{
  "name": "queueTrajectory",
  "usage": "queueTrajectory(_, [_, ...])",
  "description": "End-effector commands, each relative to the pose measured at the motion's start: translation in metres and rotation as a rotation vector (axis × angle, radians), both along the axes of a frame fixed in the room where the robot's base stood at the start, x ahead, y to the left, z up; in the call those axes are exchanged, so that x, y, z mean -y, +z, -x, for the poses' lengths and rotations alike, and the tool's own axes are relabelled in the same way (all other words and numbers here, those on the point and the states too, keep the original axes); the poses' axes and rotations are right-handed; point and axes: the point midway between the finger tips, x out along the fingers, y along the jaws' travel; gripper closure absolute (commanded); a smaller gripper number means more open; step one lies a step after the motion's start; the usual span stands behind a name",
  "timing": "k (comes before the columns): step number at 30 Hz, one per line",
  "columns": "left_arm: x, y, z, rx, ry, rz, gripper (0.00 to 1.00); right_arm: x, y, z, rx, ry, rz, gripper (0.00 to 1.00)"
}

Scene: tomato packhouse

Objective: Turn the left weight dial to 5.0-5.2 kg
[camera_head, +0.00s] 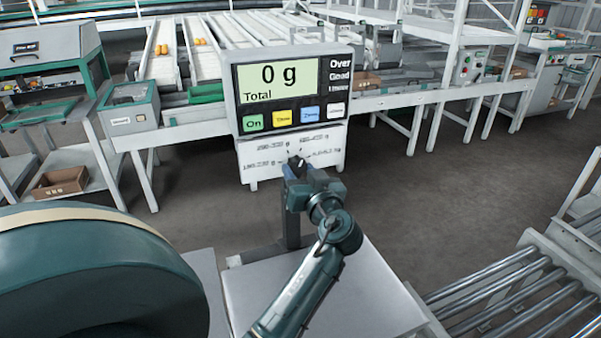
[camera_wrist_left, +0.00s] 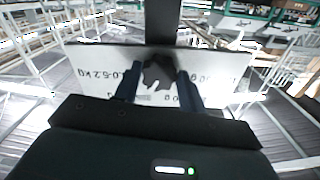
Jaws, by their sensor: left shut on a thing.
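The left weight dial (camera_head: 297,160) is a small dark knob on a white panel (camera_head: 255,163) below the scale display. My left gripper (camera_head: 300,171) reaches up to the panel and is shut on the dial. In the left wrist view the dark knob (camera_wrist_left: 158,72) sits between the two fingers, and the 5.0-5.2 kg print shows upside down. The gripper hides part of the dial, so I cannot tell which mark it points to. My right gripper is not in view.
The scale display (camera_head: 290,88) above the panel reads 0 g, Total, with coloured buttons. A white table (camera_head: 320,290) lies below my left arm. A roller conveyor (camera_head: 500,300) is at the lower right. Open floor (camera_head: 430,200) lies right of the panel.

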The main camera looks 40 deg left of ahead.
Motion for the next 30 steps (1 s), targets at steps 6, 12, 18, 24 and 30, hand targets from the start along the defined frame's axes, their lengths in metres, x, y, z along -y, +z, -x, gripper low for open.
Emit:
queueTrajectory(6, [0.000, 0.001, 0.000, -0.029, 0.000, -0.016, 0.82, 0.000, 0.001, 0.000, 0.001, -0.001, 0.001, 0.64])
queueTrajectory(12, [0.000, 0.001, 0.000, -0.119, 0.000, -0.063, 0.82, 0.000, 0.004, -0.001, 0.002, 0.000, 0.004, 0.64])
queueTrajectory(18, [0.000, 0.002, 0.001, -0.265, 0.000, -0.138, 0.82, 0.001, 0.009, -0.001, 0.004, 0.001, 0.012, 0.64])
queueTrajectory(24, [-0.001, 0.004, 0.001, -0.429, 0.001, -0.224, 0.82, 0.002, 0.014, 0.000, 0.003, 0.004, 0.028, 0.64])
queueTrajectory(30, [-0.001, 0.004, 0.001, -0.575, 0.001, -0.299, 0.82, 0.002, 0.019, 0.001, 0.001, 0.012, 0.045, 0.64])
